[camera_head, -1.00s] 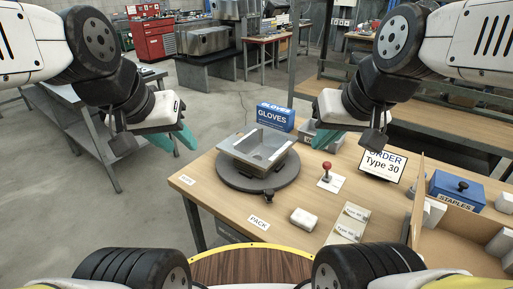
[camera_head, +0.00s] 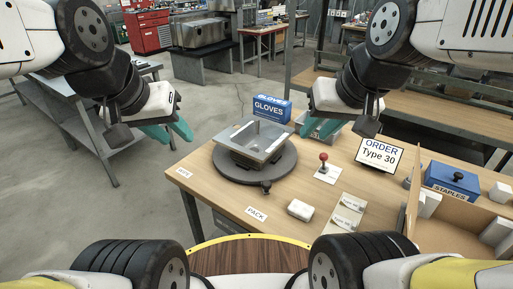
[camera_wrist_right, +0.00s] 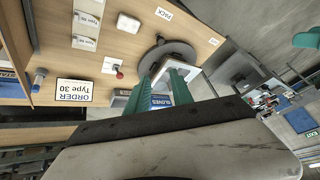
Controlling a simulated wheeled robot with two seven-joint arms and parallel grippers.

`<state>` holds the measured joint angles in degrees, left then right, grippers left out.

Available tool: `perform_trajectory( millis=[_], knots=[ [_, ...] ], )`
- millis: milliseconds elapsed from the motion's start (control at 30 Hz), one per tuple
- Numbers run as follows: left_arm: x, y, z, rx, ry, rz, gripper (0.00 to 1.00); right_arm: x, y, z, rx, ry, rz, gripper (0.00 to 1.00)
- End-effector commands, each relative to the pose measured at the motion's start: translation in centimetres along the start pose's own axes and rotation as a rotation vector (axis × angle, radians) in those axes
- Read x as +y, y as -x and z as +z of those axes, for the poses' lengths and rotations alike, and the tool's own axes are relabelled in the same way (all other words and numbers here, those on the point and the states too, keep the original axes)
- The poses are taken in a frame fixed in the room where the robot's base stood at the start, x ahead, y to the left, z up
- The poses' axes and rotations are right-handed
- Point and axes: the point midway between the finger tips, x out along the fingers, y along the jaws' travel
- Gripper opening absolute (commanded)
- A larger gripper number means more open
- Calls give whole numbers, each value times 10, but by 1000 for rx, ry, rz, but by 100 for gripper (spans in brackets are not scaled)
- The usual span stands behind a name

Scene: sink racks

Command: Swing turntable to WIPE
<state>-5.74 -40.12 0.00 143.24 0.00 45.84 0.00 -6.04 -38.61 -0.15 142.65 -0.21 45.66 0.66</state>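The round dark grey turntable (camera_head: 228,171) sits on the wooden table. A metal sink-like basin (camera_head: 272,152) rests on it. A small dark knob (camera_head: 266,187) stands at the turntable's front edge, near the PACK label (camera_head: 256,214). A label at the table's left corner (camera_head: 184,172) is too blurred to read surely. My left gripper (camera_head: 169,132) is open and empty, in the air left of the table. My right gripper (camera_head: 319,127) is open and empty above the table's back, right of the basin; its fingers (camera_wrist_right: 162,92) partly cover the basin in the wrist view.
A blue GLOVES box (camera_head: 271,109) stands behind the turntable. A red-topped lever (camera_head: 323,160), a white block (camera_head: 300,210), cards (camera_head: 346,210) and an ORDER Type 30 sign (camera_head: 379,155) lie to the right. A cardboard box (camera_head: 412,205) and blue STAPLES box (camera_head: 453,180) are farther right.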

Motion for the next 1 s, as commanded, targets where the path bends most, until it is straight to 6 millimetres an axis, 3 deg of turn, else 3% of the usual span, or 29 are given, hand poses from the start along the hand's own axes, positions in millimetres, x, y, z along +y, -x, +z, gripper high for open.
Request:
perform_trajectory(
  millis=[33,100,267,500,700,800,1000],
  knots=[
    [0,0,0,0,0,0,36,0,-6,-4,-21,-5,-1,39],
    [0,0,0,0,0,0,36,-1,-18,-13,-57,-21,-1,52],
    [0,0,0,0,0,0,36,-5,-64,-36,-170,-66,14,52],
    [0,0,0,0,0,0,36,-13,-155,-56,-333,-123,74,52],
    [0,0,0,0,0,0,36,-21,-236,-50,-448,-153,148,52],
    [0,0,0,0,0,0,36,-23,-267,-42,-488,-161,182,52],
    [0,0,0,0,0,0,36,-24,-298,-32,-521,-168,216,52]
  ],
)
